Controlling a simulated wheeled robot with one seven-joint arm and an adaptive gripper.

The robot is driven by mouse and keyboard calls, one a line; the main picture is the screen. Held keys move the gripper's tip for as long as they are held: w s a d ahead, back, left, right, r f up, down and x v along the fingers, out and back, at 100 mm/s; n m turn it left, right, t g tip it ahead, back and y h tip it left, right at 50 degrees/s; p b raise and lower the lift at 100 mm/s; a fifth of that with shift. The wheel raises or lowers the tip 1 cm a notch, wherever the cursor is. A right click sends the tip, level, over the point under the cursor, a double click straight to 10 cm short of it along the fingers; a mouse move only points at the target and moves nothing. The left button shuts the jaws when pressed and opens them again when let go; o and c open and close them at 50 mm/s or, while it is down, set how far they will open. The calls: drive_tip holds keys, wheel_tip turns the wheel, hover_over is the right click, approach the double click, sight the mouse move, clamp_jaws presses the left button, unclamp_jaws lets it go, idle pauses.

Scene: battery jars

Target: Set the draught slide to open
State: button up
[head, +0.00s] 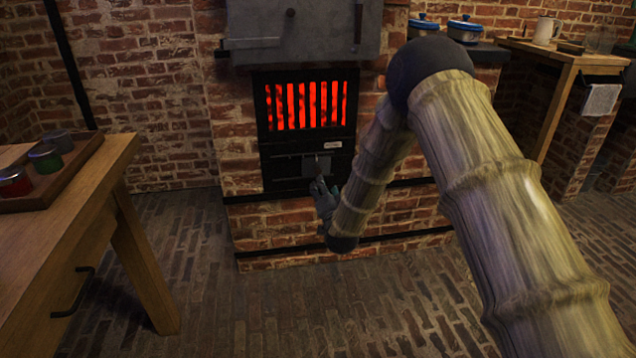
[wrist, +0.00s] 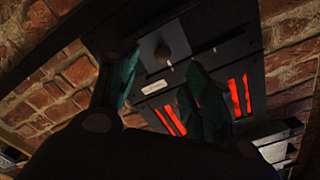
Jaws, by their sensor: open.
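The draught slide (head: 311,168) is a grey plate in the dark panel below the glowing red grate of the stove, in the head view. It also shows in the wrist view (wrist: 180,38), with a round knob (wrist: 162,52) standing on it. My gripper (head: 319,183) is just below and in front of the slide, partly covering it. In the wrist view my gripper (wrist: 162,62) is open, with one dark green finger on each side of the knob. I cannot tell whether the fingers touch the knob. A small pale label (head: 332,145) sits above the slide; its text is unreadable.
The glowing grate (head: 306,106) is right above the slide, with a grey metal hood (head: 300,30) over it. A wooden table (head: 60,225) with a tray of jars (head: 85,160) stands at the left. A wooden bench (head: 560,56) is at the right. The brick floor between is clear.

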sight(318, 172)
drive_tip(key=w+b, duration=0.1)
drive_tip(key=w, duration=0.2)
drive_tip(key=w+b, duration=0.1)
drive_tip(key=w, duration=0.3)
drive_tip(key=w+a+b, duration=0.1)
drive_tip(key=w+b, duration=0.1)
drive_tip(key=w, duration=0.2)
drive_tip(key=shift+w+r, duration=0.1)
drive_tip(key=shift+r, duration=0.1)
clamp_jaws()
